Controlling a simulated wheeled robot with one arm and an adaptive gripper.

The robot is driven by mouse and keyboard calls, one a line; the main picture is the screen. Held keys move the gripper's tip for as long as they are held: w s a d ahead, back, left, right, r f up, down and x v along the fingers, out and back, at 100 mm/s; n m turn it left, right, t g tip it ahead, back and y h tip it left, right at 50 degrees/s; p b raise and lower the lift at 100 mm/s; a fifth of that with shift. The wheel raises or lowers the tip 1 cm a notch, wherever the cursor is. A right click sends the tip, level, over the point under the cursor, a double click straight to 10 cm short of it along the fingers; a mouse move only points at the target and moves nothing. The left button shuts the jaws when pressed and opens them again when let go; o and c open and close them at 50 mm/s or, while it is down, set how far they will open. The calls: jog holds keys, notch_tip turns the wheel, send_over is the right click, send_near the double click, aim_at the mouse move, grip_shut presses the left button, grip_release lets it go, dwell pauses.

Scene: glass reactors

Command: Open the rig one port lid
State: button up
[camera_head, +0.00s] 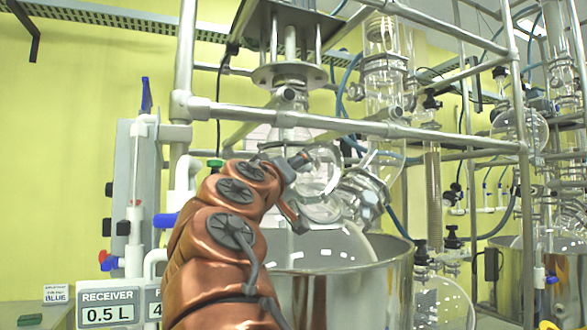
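The glass reactor (292,118) of the near rig hangs inside the metal frame. A round clear glass port with a ring-shaped rim (325,186) shows on its lower part, just right of my gripper. I cannot clearly tell the port lid from this glass, nor whether it is shut. My gripper (300,192), at the end of my copper-coloured arm, faces the port. Its two fingers are spread, one above and one below. It looks very close to the glass, but I cannot tell whether it touches. My arm hides the area to the left of the port.
A wide metal vessel (345,275) stands below the port. Metal frame bars (350,124) cross just above my gripper. A clamped glass joint (365,193) is close on the right. Signs reading "RECEIVER 0.5 L" (105,304) stand at lower left. A second rig is at far right.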

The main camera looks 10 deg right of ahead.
jog(key=shift+v, duration=2.45)
jog(key=shift+c, duration=0.4)
